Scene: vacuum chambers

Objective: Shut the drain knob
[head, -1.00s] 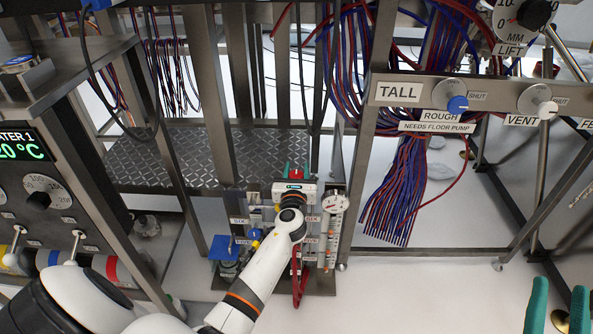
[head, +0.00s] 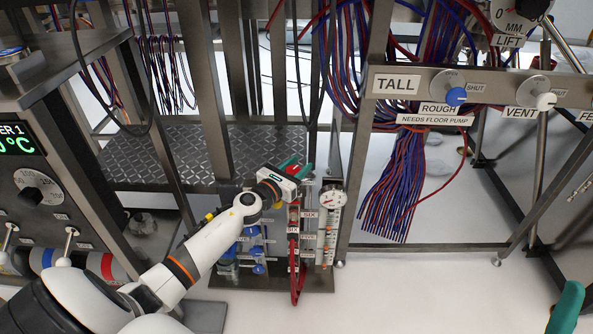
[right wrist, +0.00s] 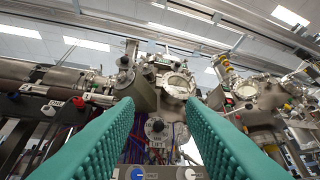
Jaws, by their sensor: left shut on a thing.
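My left gripper (head: 294,168) is low at the panel of small knobs and gauges beneath the tall frame. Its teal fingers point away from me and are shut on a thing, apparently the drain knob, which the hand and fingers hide. A little red shows by the fingers. Red tubes (head: 296,265) hang below the hand. My right gripper is open and empty in the right wrist view (right wrist: 163,100), its two teal fingers wide apart. One of its fingers shows at the lower right of the head view.
A round dial gauge (head: 332,198) stands right of the left hand, and blue knobs (head: 257,252) sit below it. Bundles of red and blue cables (head: 400,185) hang to the right. Metal posts stand close behind. The TALL panel (head: 398,84) carries ROUGH and VENT knobs.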

